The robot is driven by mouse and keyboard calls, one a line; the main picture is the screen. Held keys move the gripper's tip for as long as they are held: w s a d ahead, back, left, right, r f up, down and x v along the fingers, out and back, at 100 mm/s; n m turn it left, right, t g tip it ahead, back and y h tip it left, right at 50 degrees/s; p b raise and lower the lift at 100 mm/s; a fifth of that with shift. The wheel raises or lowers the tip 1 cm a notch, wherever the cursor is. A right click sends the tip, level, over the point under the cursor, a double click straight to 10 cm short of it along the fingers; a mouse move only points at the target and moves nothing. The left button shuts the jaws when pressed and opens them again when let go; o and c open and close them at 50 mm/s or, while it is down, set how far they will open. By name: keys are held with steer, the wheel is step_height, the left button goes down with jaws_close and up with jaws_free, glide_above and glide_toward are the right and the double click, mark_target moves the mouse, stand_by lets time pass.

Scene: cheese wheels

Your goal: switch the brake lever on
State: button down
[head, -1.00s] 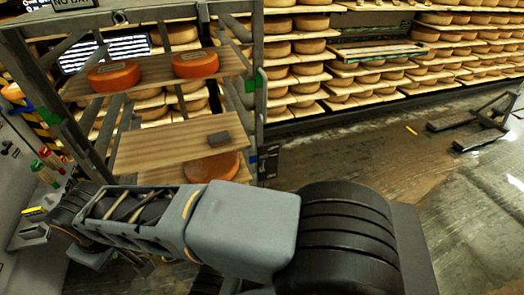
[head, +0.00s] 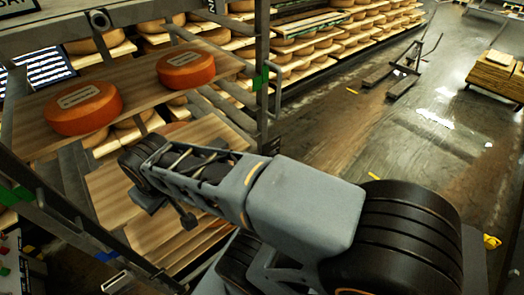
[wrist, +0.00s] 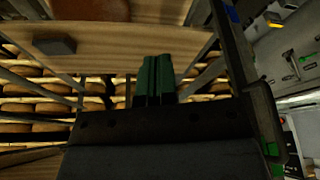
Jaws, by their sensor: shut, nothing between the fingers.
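My gripper (wrist: 156,78) shows in the wrist view as two green fingers lying together, shut with nothing between them. It points toward the wooden rack's shelves and is apart from them as far as I can tell. In the head view my arm reaches left across the rack, and the fingertips cannot be made out. I cannot identify the brake lever for certain in any view. A grey machine with a small dark handle (wrist: 289,62) stands at the right of the wrist view; whether this is the lever is unclear.
The rack holds two orange cheese wheels (head: 82,108) (head: 186,68) on its upper board. A grey block (wrist: 55,46) lies on a lower board. The rack's metal post (head: 262,75) stands close beyond my arm. A pallet truck (head: 397,70) stands farther back; the floor at right is mostly clear.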

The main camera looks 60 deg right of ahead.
steer(key=w+d+f+m+g+h+b, duration=0.3)
steer(key=d+f+m+g+b, duration=0.1)
steer(key=d, duration=0.4)
steer(key=w+d+f+m+g+h+b, duration=0.3)
steer(key=w+d+f+m+g+b, duration=0.1)
steer(key=d, duration=0.5)
steer(key=w+d+f+m+g+h+b, duration=0.3)
steer(key=d+f+m+g+b, duration=0.2)
steer(key=d+b, duration=0.3)
steer(key=shift+w+d+f+m+g, duration=0.3)
steer(key=shift+w+f+m+g, duration=0.1)
steer(key=shift+m, duration=0.5)
steer(key=shift+w+d+m+g+h, duration=0.15)
steer(key=shift+d+m+g+h, duration=0.15)
steer(key=shift+g, duration=0.1)
steer(key=b+x, duration=0.1)
steer(key=x, duration=1.9)
steer(key=shift+f+b, duration=0.1)
steer(key=shift+b, duration=0.2)
steer(key=shift+f, duration=0.1)
